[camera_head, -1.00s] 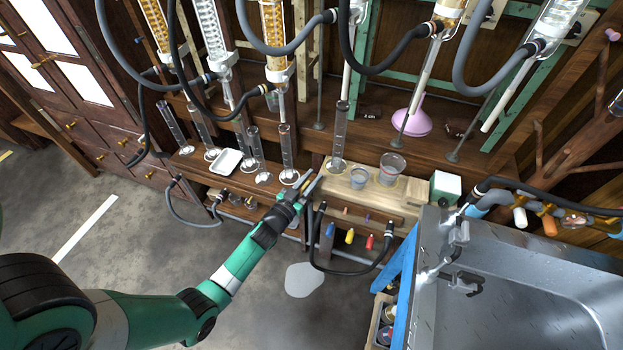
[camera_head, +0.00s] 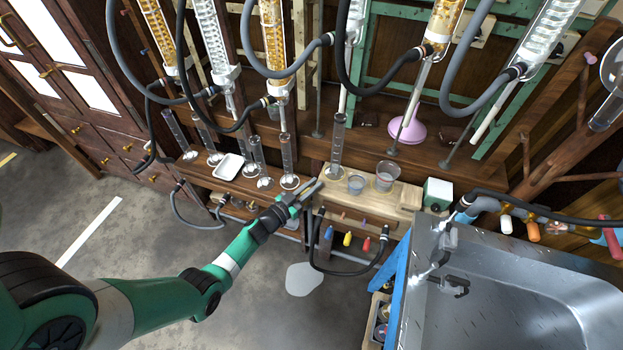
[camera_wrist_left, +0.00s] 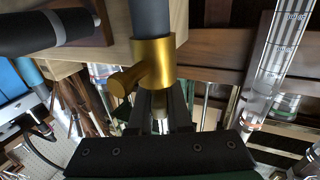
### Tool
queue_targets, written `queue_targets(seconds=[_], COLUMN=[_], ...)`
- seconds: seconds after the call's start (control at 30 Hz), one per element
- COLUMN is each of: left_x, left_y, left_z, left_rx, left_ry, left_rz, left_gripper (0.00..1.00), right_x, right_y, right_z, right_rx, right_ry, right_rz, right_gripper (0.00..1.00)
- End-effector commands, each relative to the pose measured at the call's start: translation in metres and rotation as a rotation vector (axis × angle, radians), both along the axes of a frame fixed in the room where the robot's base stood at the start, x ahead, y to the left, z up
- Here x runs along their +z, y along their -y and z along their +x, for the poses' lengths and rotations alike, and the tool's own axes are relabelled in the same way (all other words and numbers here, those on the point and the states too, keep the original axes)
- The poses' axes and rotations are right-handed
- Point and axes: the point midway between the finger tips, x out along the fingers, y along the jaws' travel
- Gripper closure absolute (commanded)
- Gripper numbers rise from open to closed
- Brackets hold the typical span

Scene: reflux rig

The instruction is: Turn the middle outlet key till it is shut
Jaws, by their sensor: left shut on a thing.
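My left gripper (camera_head: 309,189) reaches the front edge of the bench in the head view, just below the measuring cylinders. In the left wrist view, its fingers (camera_wrist_left: 160,112) are shut on a small key stem (camera_wrist_left: 158,99) directly under a brass outlet fitting (camera_wrist_left: 152,62). A dark hose (camera_wrist_left: 150,18) joins the top of that fitting, and a round brass stub (camera_wrist_left: 121,84) sticks out to its left. The fingers hide most of the key, so its angle is hard to tell. In the head view the arm covers the outlet. My right gripper is not in view.
A black hose (camera_head: 343,272) loops close to the right of my gripper. Blue, yellow (camera_head: 347,239) and red handles stand under the bench edge. A glass cylinder (camera_head: 288,160) stands just behind the gripper. A steel sink (camera_head: 530,290) is at right.

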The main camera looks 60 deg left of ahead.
Motion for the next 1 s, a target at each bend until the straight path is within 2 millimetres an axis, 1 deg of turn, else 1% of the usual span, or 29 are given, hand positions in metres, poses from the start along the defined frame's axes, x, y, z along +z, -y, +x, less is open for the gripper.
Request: queue_targets(seconds=[0.03, 0.13, 0.27, 0.6, 0.8, 1.0], left_x=[0.006, 0.003, -0.001, -0.004, -0.003, -0.001], left_y=[-0.002, 0.0, 0.004, 0.013, 0.016, 0.018], left_z=[0.0, 0.001, 0.002, 0.002, 0.001, 0.001], left_rx=[-0.032, -0.119, -0.238, -0.495, -0.582, -0.621], left_ry=[-0.001, 0.0, 0.002, 0.003, 0.003, 0.002], left_rz=[-0.001, 0.0, 0.001, 0.003, 0.001, 0.0], left_gripper=[1.0, 1.0, 1.0, 1.0, 1.0, 1.0], right_x=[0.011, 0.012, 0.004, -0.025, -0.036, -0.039], right_y=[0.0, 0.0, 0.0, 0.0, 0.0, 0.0], right_z=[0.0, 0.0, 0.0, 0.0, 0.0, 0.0], right_rx=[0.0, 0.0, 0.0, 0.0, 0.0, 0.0], right_ry=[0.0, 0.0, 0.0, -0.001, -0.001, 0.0], right_rz=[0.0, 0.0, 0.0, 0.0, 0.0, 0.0], right_gripper=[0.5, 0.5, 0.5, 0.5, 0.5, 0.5])
